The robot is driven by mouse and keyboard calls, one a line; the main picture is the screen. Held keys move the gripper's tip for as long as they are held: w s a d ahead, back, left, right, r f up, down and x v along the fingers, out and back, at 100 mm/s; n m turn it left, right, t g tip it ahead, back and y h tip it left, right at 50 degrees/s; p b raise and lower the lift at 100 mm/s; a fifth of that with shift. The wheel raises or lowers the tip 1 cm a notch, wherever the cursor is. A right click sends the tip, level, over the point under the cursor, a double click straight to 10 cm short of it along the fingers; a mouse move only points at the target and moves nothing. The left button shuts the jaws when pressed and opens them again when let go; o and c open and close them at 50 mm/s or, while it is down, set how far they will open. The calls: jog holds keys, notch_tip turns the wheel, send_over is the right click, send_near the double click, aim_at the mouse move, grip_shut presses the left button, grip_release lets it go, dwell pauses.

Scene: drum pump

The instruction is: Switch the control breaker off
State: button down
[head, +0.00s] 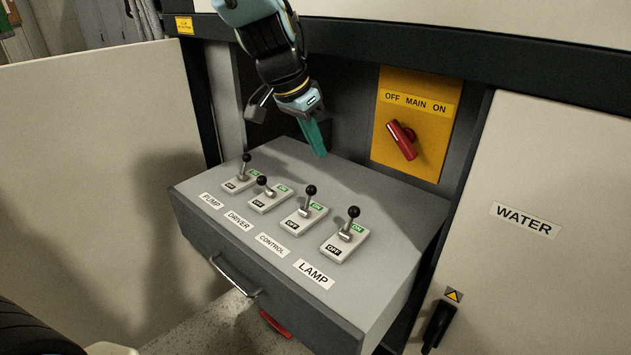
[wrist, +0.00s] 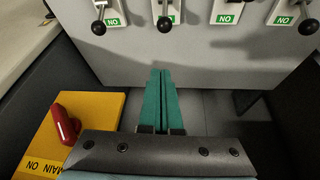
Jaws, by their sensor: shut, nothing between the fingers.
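The control breaker (head: 304,208) is the third lever from the left on the sloped grey panel, above the CONTROL label (head: 271,245). Its black-knobbed lever leans toward the green ON mark. In the wrist view, the control breaker's knob (wrist: 164,24) is near the top, just beyond my fingertips and apart from them. My gripper (head: 322,154) has teal fingers, shut and empty, pointing down near the panel's back edge. The shut fingers also show in the wrist view (wrist: 162,71).
The pump lever (head: 246,159) and lamp lever (head: 353,213) lean toward ON; the driver lever (head: 262,181) leans toward OFF. A red main switch (head: 402,141) on a yellow plate stands behind the panel. A drawer handle (head: 235,278) is on the front.

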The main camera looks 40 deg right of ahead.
aim_at(308, 200)
jog(key=p+x, duration=0.2)
jog(key=x, duration=0.8)
jog(key=shift+f, duration=0.1)
jog(key=a, duration=0.1)
jog(key=a+r+p, duration=0.1)
jog(key=a, duration=0.1)
jog(key=shift+r, duration=0.15)
jog(key=shift+a+p, duration=0.3)
jog(key=shift+a, duration=0.2)
jog(key=shift+b, duration=0.8)
jog(key=shift+b, duration=0.35)
